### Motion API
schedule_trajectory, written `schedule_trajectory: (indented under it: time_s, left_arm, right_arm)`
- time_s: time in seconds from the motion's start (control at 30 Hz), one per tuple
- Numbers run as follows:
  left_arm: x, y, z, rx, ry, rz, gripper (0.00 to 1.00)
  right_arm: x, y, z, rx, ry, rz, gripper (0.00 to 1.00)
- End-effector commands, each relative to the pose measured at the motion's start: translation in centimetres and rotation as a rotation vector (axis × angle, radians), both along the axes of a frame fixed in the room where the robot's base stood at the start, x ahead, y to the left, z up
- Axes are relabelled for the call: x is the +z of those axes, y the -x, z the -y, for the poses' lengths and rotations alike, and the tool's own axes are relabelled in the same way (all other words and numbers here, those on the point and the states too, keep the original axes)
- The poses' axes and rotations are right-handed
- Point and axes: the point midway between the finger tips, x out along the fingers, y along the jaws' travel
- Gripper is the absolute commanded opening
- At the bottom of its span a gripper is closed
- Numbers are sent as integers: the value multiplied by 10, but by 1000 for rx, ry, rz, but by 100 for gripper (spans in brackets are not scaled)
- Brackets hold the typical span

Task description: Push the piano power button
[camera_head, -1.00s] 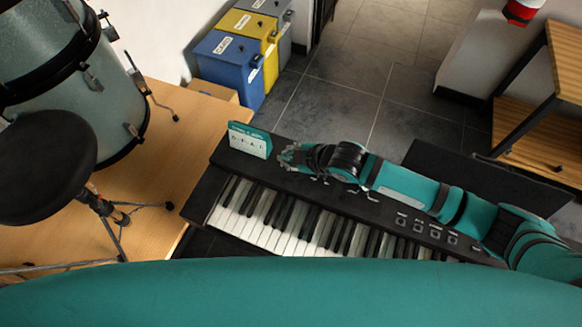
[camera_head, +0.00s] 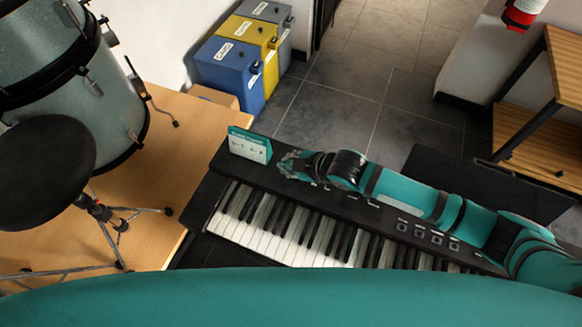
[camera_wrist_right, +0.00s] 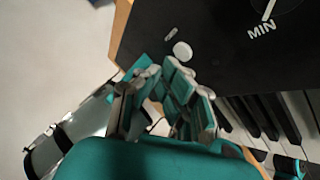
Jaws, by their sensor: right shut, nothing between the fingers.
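The black piano (camera_head: 300,205) stands in the middle of the head view, with its keys toward me. A small round white button (camera_wrist_right: 182,50) sits on its top panel in the right wrist view, with a small white mark beside it; I take it as the power button. My right gripper (camera_head: 291,164) is over the left part of the panel, shut and empty. In the right wrist view its teal fingertips (camera_wrist_right: 166,74) are close to the button; I cannot tell whether they touch it. In the head view the gripper hides the button. My left gripper is not in view.
A teal and white card (camera_head: 250,147) stands on the piano's left end, just left of my right gripper. A knob marked MIN (camera_wrist_right: 273,8) is on the panel. Drums (camera_head: 75,75) and a stool (camera_head: 45,170) are at left. Bins (camera_head: 230,72) stand behind.

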Motion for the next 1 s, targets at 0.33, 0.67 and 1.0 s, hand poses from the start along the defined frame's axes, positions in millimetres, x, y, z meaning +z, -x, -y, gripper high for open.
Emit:
schedule_trajectory:
  time_s: [0.33,0.67,1.0]
  left_arm:
    - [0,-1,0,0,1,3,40]
    - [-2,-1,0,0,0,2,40]
    - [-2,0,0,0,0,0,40]
  right_arm:
    - [0,0,0,0,0,0,0]
    - [-6,0,0,0,0,0,0]
    - [-9,0,0,1,0,1,0]
